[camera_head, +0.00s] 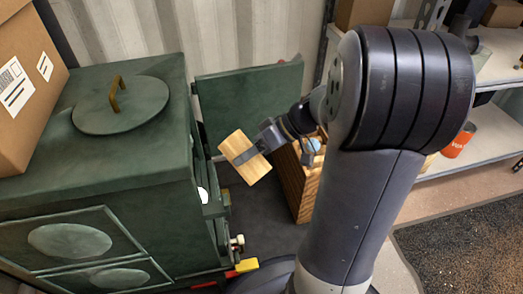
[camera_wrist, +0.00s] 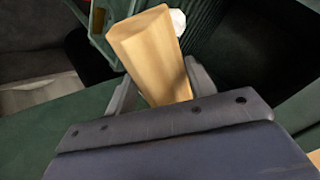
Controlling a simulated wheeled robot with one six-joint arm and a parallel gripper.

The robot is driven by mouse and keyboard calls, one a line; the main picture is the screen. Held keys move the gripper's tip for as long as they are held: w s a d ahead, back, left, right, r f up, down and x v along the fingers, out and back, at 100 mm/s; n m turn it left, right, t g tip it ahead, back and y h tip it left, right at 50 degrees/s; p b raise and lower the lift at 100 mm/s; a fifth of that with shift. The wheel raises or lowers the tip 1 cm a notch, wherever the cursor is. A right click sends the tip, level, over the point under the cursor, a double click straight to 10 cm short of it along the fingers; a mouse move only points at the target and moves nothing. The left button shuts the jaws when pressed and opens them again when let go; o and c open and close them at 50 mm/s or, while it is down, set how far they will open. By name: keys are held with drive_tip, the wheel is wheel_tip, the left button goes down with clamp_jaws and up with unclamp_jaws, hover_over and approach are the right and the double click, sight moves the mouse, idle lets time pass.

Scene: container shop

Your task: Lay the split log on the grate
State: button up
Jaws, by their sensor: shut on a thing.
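The split log (camera_head: 237,150) is a pale wooden wedge, held up in the air beside the green stove (camera_head: 140,150). My gripper (camera_head: 250,156) is shut on it around its middle. In the wrist view the log (camera_wrist: 147,45) stands out between the two fingers of my gripper (camera_wrist: 153,92). The stove's green door (camera_head: 250,100) stands open behind the log. The stove's opening faces right, and a small white thing (camera_head: 202,195) shows at it. The grate cannot be made out in either view.
A wooden crate (camera_head: 297,190) stands on the floor right of the stove, partly behind my arm. A cardboard box (camera_head: 25,85) sits on the stove top near the round lid (camera_head: 122,105). Shelves (camera_head: 450,165) stand at the right, with an orange can (camera_head: 458,140).

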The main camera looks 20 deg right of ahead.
drive_tip(key=w+a+f, duration=0.1)
drive_tip(key=a+f, duration=0.1)
drive_tip(key=a, duration=0.5)
drive_tip(key=w+a+f, duration=0.1)
drive_tip(key=a, duration=0.7)
drive_tip(key=w+a+f+b, duration=0.1)
drive_tip(key=a+f, duration=0.1)
drive_tip(key=a, duration=0.6)
drive_tip(key=shift+w+f, duration=0.1)
drive_tip(key=shift+f, duration=0.2)
idle(0.4)
drive_tip(key=o, duration=1.2)
drive_tip(key=p+v, duration=0.3)
drive_tip(key=v, duration=0.7)
drive_tip(key=shift+d+r, duration=0.25)
drive_tip(key=shift+d, duration=0.05)
